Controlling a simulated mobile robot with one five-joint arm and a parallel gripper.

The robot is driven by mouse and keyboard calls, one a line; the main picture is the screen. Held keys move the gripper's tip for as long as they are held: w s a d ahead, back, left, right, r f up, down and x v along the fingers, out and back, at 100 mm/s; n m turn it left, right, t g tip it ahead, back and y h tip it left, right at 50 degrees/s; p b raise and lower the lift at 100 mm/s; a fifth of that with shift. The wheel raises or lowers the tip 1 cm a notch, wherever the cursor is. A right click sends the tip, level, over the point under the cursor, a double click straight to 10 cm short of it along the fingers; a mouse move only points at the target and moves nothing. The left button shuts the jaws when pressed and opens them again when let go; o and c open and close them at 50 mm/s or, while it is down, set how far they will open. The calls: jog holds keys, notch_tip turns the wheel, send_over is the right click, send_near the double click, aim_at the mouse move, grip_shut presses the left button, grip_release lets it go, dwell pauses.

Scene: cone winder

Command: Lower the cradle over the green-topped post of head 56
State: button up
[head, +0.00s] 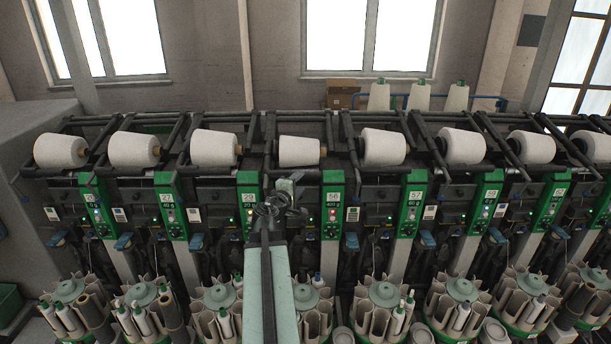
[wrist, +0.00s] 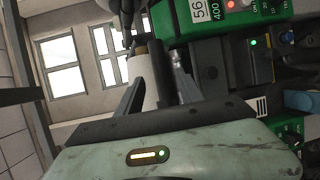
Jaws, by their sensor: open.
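Head 56 has a green panel (head: 333,205) that reads 56; it also shows in the wrist view (wrist: 207,30). A white yarn cone (head: 299,152) sits above and left of that panel, with a dark cradle arm (head: 329,132) at its right. I cannot tell how far the cradle is raised. My gripper (head: 277,203) is in front of the machine, left of the 56 panel and below the cone. In the wrist view my gripper (wrist: 157,92) has its two dark fingers apart, with a pale cone (wrist: 140,75) beyond them. Nothing is held.
Similar heads run to both sides, with green panels such as 57 (head: 414,203) and cones such as one at the left (head: 214,149). Round bobbin magazines (head: 384,296) line the front below. A cardboard box (head: 344,90) is behind the machine.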

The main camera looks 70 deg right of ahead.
aim_at(305, 177)
jog(key=d, duration=0.5)
jog(key=d+f, duration=0.1)
jog(key=d, duration=0.1)
jog(key=shift+s+d+b, duration=0.1)
jog(key=shift+d+b, duration=0.1)
jog(key=shift+b, duration=0.2)
jog(key=shift+a, duration=0.1)
grip_shut()
dwell(0.7)
